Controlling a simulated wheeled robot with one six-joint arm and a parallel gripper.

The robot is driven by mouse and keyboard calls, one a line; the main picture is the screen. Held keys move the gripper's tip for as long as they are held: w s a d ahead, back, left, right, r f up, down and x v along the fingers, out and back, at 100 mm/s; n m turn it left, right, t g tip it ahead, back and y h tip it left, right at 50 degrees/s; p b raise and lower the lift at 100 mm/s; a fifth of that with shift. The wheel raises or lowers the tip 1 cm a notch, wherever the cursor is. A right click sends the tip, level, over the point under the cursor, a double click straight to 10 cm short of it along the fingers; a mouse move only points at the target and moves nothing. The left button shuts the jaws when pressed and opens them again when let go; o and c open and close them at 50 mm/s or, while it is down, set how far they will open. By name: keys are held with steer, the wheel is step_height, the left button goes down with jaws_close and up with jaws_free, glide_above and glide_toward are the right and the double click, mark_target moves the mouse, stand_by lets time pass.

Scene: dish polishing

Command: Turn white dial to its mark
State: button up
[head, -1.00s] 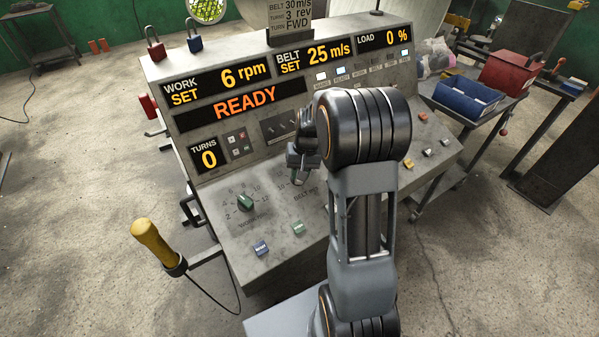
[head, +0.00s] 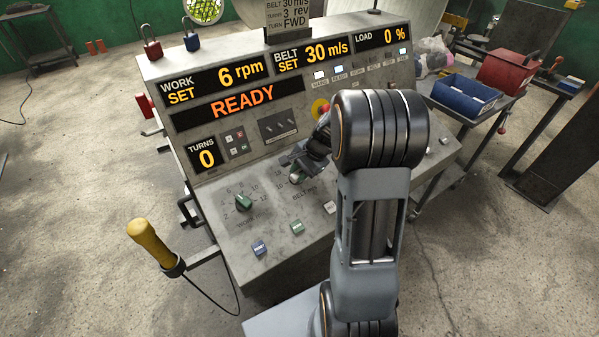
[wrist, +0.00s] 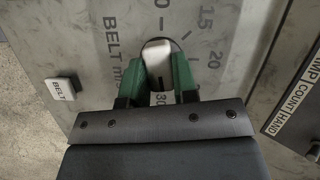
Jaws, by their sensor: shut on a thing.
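The white dial (wrist: 157,58) is on the sloping console panel, in the scale lettered BELT. In the wrist view my gripper (wrist: 157,72) has its two green fingers on either side of the dial, shut on it. The dial's dark pointer line lies near the 30 mark, which is partly hidden by the gripper. In the head view the white dial (head: 296,178) shows just under my gripper (head: 297,170). The BELT SET display (head: 313,54) reads 30 m/s.
A green dial (head: 243,202) on the WORK scale sits left of my gripper. A yellow-handled tool (head: 150,242) stands off the left edge.

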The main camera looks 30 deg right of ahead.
steer(key=shift+m+t, duration=0.3)
steer(key=shift+m, duration=0.6)
steer(key=o, duration=0.9)
steer(key=v, duration=1.4)
steer(key=shift+s+d+f, duration=0.1)
steer(key=shift+s+a+f+n+t+h, duration=0.15)
steer(key=shift+s+a+n+h, duration=0.55)
steer(key=shift+s+a+n, duration=1.65)
steer(key=shift+s+a+f+n+t+h, duration=0.2)
steer(key=shift+s+a+n+h, duration=0.5)
steer(key=shift+s+a+n, duration=1.65)
steer(key=shift+s+a+f+n+g+h, duration=0.15)
steer(key=shift+s+a+n+h, duration=0.9)
steer(key=shift+a+n, duration=2.1)
